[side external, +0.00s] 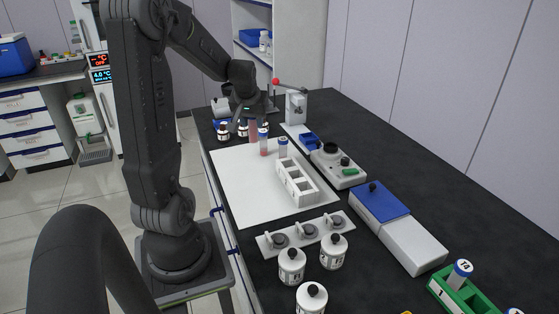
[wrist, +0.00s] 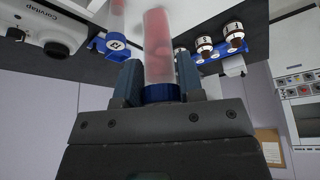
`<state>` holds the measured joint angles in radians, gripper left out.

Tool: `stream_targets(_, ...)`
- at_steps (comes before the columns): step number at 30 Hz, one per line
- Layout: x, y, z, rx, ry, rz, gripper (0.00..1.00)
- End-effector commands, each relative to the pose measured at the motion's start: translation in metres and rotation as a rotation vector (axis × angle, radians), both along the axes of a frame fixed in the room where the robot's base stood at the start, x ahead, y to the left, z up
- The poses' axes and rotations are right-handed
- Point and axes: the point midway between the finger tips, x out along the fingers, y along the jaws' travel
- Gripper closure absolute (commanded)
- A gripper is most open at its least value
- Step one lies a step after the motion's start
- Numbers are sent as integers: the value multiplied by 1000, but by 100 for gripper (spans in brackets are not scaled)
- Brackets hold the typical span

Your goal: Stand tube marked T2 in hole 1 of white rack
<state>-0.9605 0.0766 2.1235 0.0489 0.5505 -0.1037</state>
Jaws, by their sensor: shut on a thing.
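My gripper (side external: 245,112) is shut on a tube by its blue cap (wrist: 160,93). The held tube has red contents (wrist: 158,45) and hangs below the fingers in the side view (side external: 253,131). I cannot read a mark on it. A second reddish tube (side external: 263,146) with a blue and white cap is upright just to its right. A third blue-capped tube (side external: 283,148) is at the far end of the white rack (side external: 298,186). The rack is on the white mat, right of and nearer the camera than my gripper. Its nearer holes look empty; hole numbers are unreadable.
The white mat (side external: 236,185) has free room left of the rack. A mixer (side external: 337,165) stands to the rack's right, and a stand with a red-knobbed lever (side external: 295,108) is behind. Small bottles (side external: 223,134) are near my gripper. White jars (side external: 292,265) stand in front.

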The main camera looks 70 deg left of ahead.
Motion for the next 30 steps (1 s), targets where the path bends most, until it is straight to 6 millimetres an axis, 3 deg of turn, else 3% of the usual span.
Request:
stream_targets(2, -10, -5, 3, 1, -2, -4, 92)
stream_targets(5, -6, -12, -2, -1, 0, -13, 92)
stream_targets(15, 58, -42, -45, -1, 2, -19, 92)
stream_targets(21, 85, -54, -63, 1, 1, -14, 92)
stream_targets(26, 91, -57, -70, 0, 1, -10, 92)
stream_targets(30, 90, -57, -91, -2, 3, -11, 92)
